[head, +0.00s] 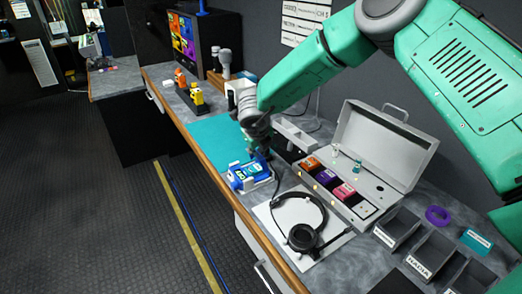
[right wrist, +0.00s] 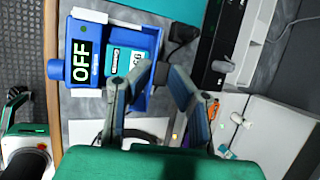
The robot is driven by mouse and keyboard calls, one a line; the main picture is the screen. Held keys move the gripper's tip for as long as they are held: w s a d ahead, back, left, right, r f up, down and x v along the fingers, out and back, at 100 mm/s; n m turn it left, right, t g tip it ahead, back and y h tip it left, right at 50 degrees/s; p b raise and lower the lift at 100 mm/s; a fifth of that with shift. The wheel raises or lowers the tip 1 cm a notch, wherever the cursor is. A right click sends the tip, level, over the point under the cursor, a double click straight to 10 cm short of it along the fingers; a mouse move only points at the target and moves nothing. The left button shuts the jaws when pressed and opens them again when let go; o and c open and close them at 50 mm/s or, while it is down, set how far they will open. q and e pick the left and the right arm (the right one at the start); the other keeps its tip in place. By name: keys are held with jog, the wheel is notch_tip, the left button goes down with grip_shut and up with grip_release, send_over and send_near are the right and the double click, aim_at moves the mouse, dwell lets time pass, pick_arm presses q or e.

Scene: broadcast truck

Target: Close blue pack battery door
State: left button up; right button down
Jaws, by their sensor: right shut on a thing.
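The blue pack (head: 238,182) lies on the counter at the front edge of a teal mat. In the right wrist view, the blue pack (right wrist: 82,28) shows an OFF display and an open bay holding a teal labelled battery (right wrist: 118,60). My right gripper (head: 262,158) is at the pack's far right side. The fingers hide that edge, so I cannot tell the battery door from the wall.
A headset (head: 302,236) rests on a white sheet in front of the pack. An open grey case (head: 378,150) with coloured packs stands to the right, near grey bins (head: 432,252). Yellow and orange items (head: 197,97) and a monitor stand farther back. The teal mat (head: 212,135) has free room.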

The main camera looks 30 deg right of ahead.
dwell(0.5)
jog(key=c, duration=1.5)
grip_release()
jog(key=shift+c, duration=0.2)
jog(key=v, duration=1.1)
jog(key=shift+s+a+r, duration=0.2)
jog(key=shift+a+r, duration=0.1)
jog(key=shift+a, duration=0.05)
